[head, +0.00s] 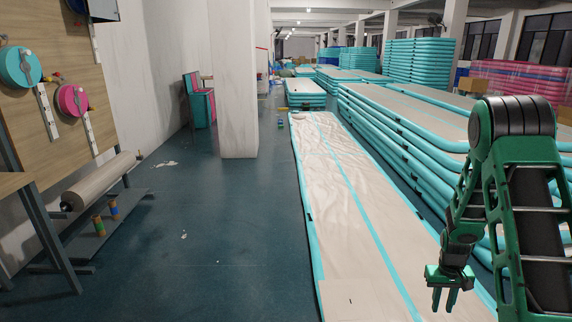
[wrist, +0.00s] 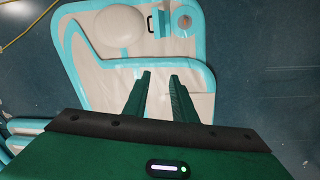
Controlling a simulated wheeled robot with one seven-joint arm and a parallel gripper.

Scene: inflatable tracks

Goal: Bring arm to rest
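My arm is bent at the right side of the head view, its upper links raised and its forearm hanging down. My gripper (head: 444,304) points down over the right edge of the long beige and teal inflatable track on the floor. In the wrist view my gripper (wrist: 160,78) has its two green fingers apart with nothing between them. Below the fingers lies a beige inflatable piece (wrist: 105,70) with teal edging and a round bulge.
A long flat track (head: 345,200) lies on the floor ahead. Stacked tracks (head: 400,135) stand to its right. A white pillar (head: 238,80) stands left of centre. A workbench and a rack with a roll (head: 100,182) line the left. The dark floor (head: 220,230) between is mostly clear.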

